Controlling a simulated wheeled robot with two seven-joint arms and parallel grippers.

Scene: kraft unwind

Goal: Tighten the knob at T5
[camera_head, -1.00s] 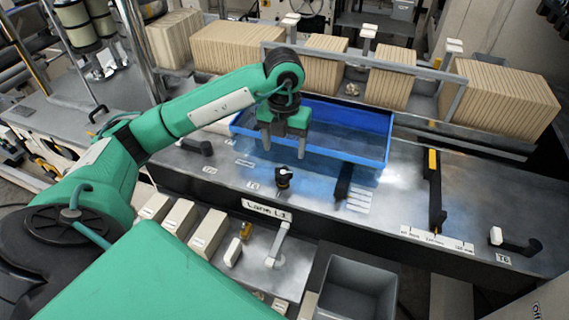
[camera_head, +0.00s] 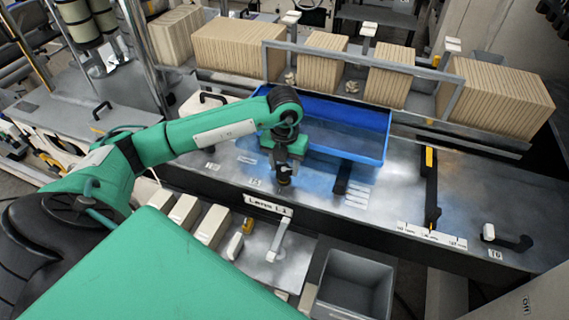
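The black knob (camera_head: 284,181) stands on the metal table beside the small T5 label (camera_head: 255,182). My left gripper (camera_head: 284,172) points down directly over the knob, and its fingers reach the knob's upper part. The fingers hide much of the knob. I cannot tell whether they are closed on it or only around it. My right gripper is not in view.
A blue tray (camera_head: 352,153) lies right behind the gripper. A black bar (camera_head: 342,178) lies to the right of the knob. A Lane L1 sign (camera_head: 267,206) is on the front edge, with a grey bin (camera_head: 352,285) below.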

